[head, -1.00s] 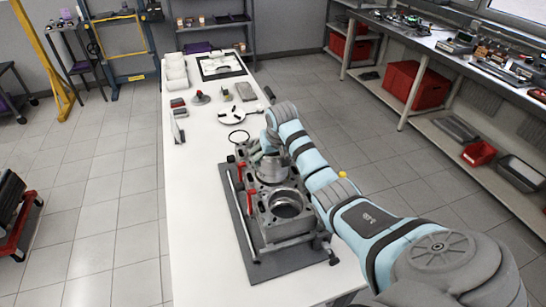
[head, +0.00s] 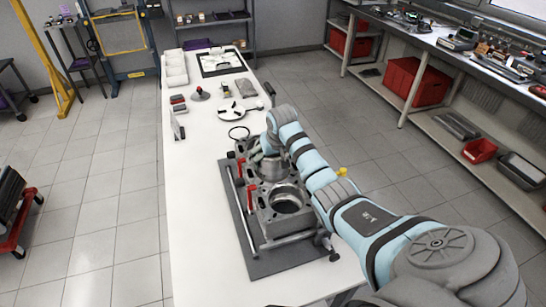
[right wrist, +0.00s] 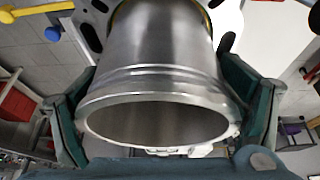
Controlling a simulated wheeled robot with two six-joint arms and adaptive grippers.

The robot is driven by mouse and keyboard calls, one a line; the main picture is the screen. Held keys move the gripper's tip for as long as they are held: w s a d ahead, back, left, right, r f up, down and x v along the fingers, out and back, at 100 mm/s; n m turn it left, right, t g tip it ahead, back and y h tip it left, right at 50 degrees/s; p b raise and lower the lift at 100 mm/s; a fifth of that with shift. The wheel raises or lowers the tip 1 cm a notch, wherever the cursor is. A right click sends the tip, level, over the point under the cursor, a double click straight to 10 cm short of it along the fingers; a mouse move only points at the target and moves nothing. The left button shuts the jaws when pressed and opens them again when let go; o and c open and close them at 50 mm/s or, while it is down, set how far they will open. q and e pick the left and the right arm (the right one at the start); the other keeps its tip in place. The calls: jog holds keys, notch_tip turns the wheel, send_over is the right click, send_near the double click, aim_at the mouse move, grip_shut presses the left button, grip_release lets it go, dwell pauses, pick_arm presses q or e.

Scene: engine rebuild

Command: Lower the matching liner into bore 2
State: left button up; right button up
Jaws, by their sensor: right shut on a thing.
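The grey engine block (head: 262,222) sits on a dark mat (head: 285,262) on the white bench, its open round bore (head: 288,203) nearest me. My right gripper (head: 268,150) is over the farther part of the block, shut on a shiny metal liner (head: 271,167). In the right wrist view the liner (right wrist: 165,50) is between the two dark green fingers of the gripper (right wrist: 162,110), its flanged open rim towards the camera. Its far end meets the block's deck at the top of the picture; how deep it sits is hidden. My left gripper is not in view.
Red-handled parts (head: 251,192) stand along the block's left side. White bins (head: 176,70) stand at the far left. The bench left of the mat is clear.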

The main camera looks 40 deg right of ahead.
jog(key=shift+f, duration=0.1)
jog(key=shift+f+b, duration=0.75)
jog(key=shift+f, duration=0.5)
jog(key=shift+f, duration=0.1)
jog(key=shift+f, duration=0.4)
jog(key=o, duration=1.5)
jog(key=shift+c, duration=0.2)
